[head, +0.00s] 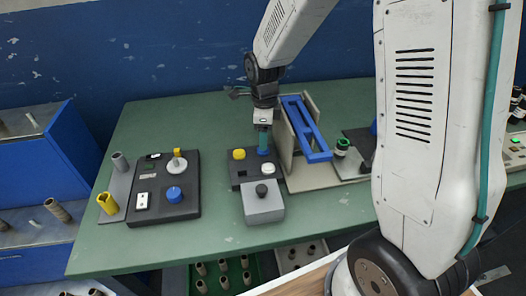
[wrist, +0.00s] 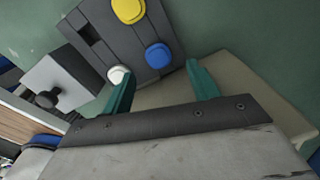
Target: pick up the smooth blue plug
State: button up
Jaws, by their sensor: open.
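A smooth blue plug (wrist: 158,55) sits on a dark grey board (wrist: 105,50), along with a yellow plug (wrist: 129,10) and a white plug (wrist: 118,75). In the wrist view the blue plug shows just beyond and between my gripper's two green fingertips (wrist: 161,70). In the head view my gripper (head: 263,143) points down over the board, with the blue plug (head: 263,153) showing at its tips. The gripper is open and holds nothing. I cannot tell the exact height of the fingertips over the plug.
A grey box with a black knob (head: 264,207) stands in front of the board. A blue frame on a beige stand (head: 305,130) rises close to the right of my gripper. A black panel with a blue knob (head: 174,194) lies at left. Green table is clear behind.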

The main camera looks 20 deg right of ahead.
aim_at(263, 152)
jog(key=f, duration=0.4)
jog(key=shift+a+f, duration=0.2)
jog(key=shift+f, duration=0.15)
jog(key=c, duration=1.1)
jog(key=shift+o, duration=0.2)
jog(key=shift+r, duration=0.15)
